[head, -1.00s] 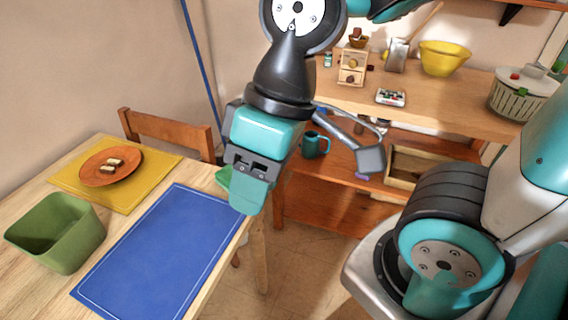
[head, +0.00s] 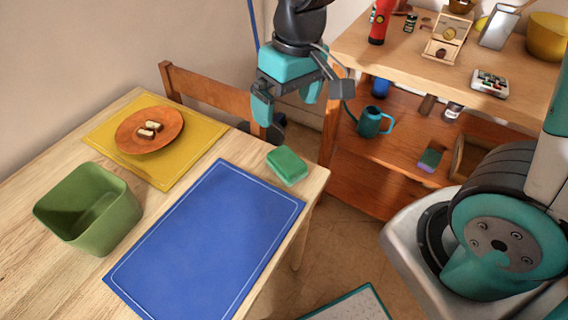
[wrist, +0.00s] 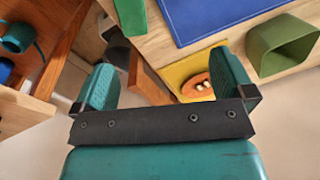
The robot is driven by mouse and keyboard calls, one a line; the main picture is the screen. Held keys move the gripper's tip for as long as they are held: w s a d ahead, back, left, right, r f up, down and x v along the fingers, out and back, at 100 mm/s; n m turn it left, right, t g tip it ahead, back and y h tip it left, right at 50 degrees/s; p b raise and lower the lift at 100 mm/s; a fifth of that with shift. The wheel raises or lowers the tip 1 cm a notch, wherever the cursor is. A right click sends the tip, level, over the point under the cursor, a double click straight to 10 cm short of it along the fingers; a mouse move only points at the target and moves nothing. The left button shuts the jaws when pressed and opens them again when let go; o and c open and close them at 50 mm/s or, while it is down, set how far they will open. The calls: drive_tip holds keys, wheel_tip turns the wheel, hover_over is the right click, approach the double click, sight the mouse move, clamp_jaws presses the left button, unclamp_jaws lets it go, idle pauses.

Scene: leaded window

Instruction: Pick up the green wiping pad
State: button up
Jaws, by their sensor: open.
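In the wrist view the pad (wrist: 131,14) shows at the top edge, partly cut off. My gripper (head: 287,100) hangs above and behind the pad, apart from it, on the chair side. In the wrist view my gripper (wrist: 164,80) has its two teal fingers spread wide with nothing between them.
The blue mat (head: 208,240), green bin (head: 95,212) and yellow mat (head: 196,150) with an orange plate (head: 140,140) cover much of the table. A wooden chair (head: 205,98) stands behind it. A shelf unit (head: 375,180) holds a teal watering can (head: 372,121).

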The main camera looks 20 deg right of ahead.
drive_tip(key=w+d+f+m+h, duration=0.1)
drive_tip(key=w+d+f+h, duration=0.1)
drive_tip(key=w+f, duration=0.35)
hover_over(287, 159)
drive_tip(key=f, duration=1.1)
drive_tip(key=shift+s+a+f+b, duration=0.15)
drive_tip(key=shift+s+f+b, duration=0.05)
drive_tip(key=shift+f+b, duration=0.2)
drive_tip(key=shift+w+f, duration=0.15)
drive_tip(key=shift+f, duration=1.35)
drive_tip(key=shift+w+f, duration=0.1)
drive_tip(key=shift+f, duration=1.4)
drive_tip(key=c, duration=1.1)
drive_tip(key=shift+r, duration=0.1)
wheel_tip(287, 159, up, 20)
drive_tip(key=p, duration=0.1)
